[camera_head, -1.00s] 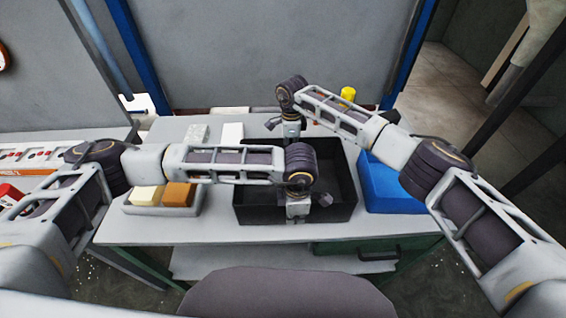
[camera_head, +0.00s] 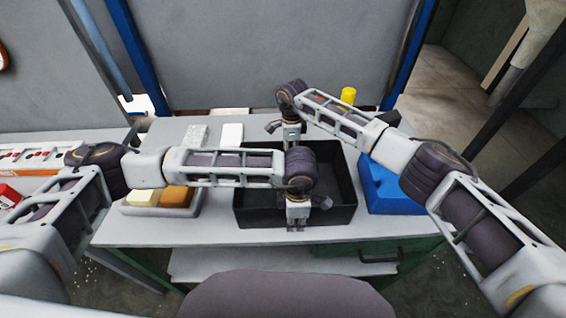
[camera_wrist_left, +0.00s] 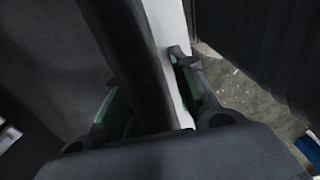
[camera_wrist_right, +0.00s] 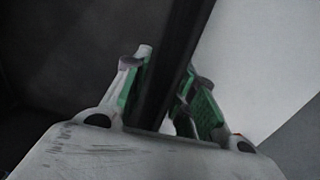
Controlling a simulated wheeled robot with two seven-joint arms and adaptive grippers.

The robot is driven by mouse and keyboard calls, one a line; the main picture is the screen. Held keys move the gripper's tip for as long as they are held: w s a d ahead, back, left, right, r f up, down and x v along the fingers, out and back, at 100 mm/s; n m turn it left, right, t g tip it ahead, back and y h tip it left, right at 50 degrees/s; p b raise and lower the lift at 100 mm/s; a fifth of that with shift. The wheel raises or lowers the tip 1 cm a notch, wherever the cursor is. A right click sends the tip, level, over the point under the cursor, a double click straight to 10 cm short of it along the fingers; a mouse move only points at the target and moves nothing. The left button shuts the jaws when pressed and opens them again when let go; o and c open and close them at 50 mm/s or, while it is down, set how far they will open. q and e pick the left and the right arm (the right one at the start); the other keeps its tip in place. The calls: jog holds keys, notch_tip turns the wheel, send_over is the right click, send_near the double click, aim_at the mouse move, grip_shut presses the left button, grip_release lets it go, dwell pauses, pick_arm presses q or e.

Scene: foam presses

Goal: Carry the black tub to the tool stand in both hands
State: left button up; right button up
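The black tub (camera_head: 335,216) is an open, empty-looking box near the front middle of the table. My left gripper (camera_head: 298,221) is at its near wall, pointing down. In the left wrist view the dark wall (camera_wrist_left: 140,75) runs between the green-padded fingers (camera_wrist_left: 152,98), which are drawn in close around it. My right gripper (camera_head: 291,142) is at the far wall. In the right wrist view that wall (camera_wrist_right: 172,60) passes between the fingers (camera_wrist_right: 168,90), close on both sides. Part of the tub is hidden behind my left arm. The tool stand cannot be made out.
A blue bin (camera_head: 392,196) stands close to the tub's right. A pale tray (camera_head: 160,210) with cream and orange blocks is to its left. Another bench (camera_head: 40,150) stands at the far left.

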pick_arm(q)
jog(key=shift+r, duration=0.15)
jog(key=shift+r, duration=5.85)
pick_arm(e)
jog(key=shift+r, duration=0.1)
jog(key=shift+r, duration=5.9)
jog(key=shift+f, duration=0.1)
